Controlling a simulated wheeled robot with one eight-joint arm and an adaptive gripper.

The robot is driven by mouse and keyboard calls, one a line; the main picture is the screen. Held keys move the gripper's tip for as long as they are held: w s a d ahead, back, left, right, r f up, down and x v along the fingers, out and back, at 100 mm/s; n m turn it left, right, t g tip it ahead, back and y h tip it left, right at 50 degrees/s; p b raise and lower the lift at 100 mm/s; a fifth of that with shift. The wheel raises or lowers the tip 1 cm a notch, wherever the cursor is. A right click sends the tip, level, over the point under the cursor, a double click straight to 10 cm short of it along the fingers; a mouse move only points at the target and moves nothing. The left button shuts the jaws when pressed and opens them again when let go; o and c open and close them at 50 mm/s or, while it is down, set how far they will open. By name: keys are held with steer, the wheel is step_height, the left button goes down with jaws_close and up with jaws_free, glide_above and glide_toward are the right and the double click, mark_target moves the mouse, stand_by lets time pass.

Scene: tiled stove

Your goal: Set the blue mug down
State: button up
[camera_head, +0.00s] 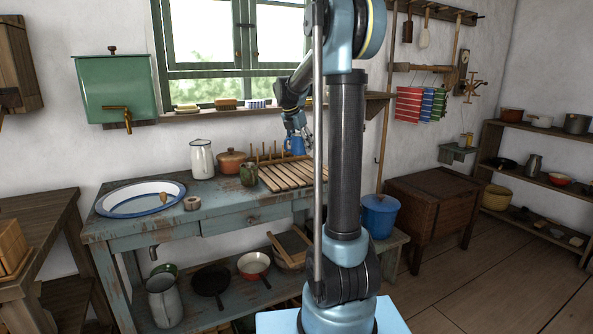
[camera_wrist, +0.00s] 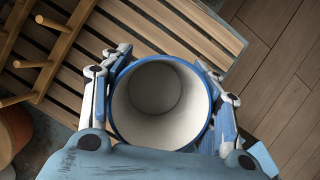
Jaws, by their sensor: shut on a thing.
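The blue mug (camera_head: 296,145) is at the back right of the blue-grey washstand, by the slatted wooden drying rack (camera_head: 285,176). My gripper (camera_head: 295,130) comes down on it from above, small in the head view. In the wrist view the mug (camera_wrist: 158,90) shows its white, empty inside and blue rim, with one finger on each side. The gripper is shut on the mug, which looks about upright. The rack's slats (camera_wrist: 120,42) lie below it. I cannot tell whether the mug's base touches them.
Wooden pegs (camera_wrist: 37,63) stand at the rack's left in the wrist view. A green jar (camera_head: 249,174), an orange pot (camera_head: 231,162) and a white jug (camera_head: 202,158) stand left of the rack. The window sill (camera_head: 215,110) is behind. The rack's front slats are bare.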

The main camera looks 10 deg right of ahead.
mark_target(300, 154)
steer(key=f, duration=0.4)
steer(key=shift+a+f, duration=0.35)
steer(key=shift+f, duration=1.95)
steer(key=o, duration=1.1)
